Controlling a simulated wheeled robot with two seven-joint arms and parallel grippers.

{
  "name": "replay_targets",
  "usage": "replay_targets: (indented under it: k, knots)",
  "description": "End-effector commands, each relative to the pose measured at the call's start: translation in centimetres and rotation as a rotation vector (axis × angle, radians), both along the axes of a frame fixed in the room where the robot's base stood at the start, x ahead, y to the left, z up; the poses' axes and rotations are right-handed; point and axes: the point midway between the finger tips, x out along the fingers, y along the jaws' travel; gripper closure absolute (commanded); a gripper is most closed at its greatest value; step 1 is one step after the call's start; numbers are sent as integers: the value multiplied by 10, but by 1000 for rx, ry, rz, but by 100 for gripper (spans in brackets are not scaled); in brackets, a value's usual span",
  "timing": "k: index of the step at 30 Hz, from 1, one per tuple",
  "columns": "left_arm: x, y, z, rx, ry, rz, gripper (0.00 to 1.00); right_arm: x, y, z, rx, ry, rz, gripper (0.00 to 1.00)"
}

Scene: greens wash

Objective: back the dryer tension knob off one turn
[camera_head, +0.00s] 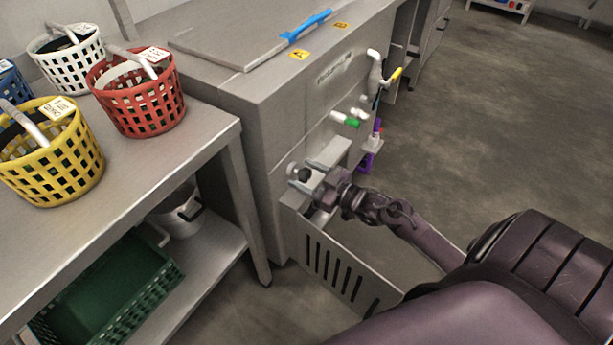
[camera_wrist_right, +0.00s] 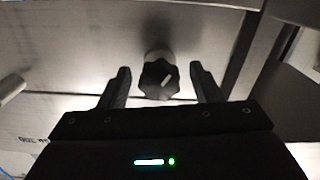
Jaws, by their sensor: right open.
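The tension knob (camera_wrist_right: 160,80) is a dark, lobed knob with a pale pointer mark, on a light round base against a metal panel. In the right wrist view it sits between the two fingers of my right gripper (camera_wrist_right: 162,82), with a gap on each side. The gripper is open. In the head view the right gripper (camera_head: 306,180) is at the front of the steel machine (camera_head: 285,110), and the dark knob (camera_head: 304,174) shows at its fingers. My left gripper is not in view.
Red (camera_head: 150,105), yellow (camera_head: 60,165) and white (camera_head: 65,60) baskets stand on the steel table (camera_head: 185,150) at left. A green crate (camera_head: 110,290) is on its lower shelf. A slotted panel (camera_head: 335,265) is below my right gripper. Valves (camera_head: 375,75) project from the machine. Floor at right is clear.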

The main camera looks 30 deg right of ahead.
Motion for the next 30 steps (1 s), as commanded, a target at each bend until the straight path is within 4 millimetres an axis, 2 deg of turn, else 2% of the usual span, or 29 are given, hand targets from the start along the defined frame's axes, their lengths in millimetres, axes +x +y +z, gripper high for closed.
replay_targets:
  k: [7, 17, 30]
  knots:
    - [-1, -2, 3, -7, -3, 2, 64, 1, 0, 0, 0, 0, 0, 43]
    - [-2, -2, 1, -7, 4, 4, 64, 0, 0, 0, 0, 0, 0, 86]
    - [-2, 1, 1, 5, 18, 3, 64, 0, 0, 0, -94, -39, 2, 86]
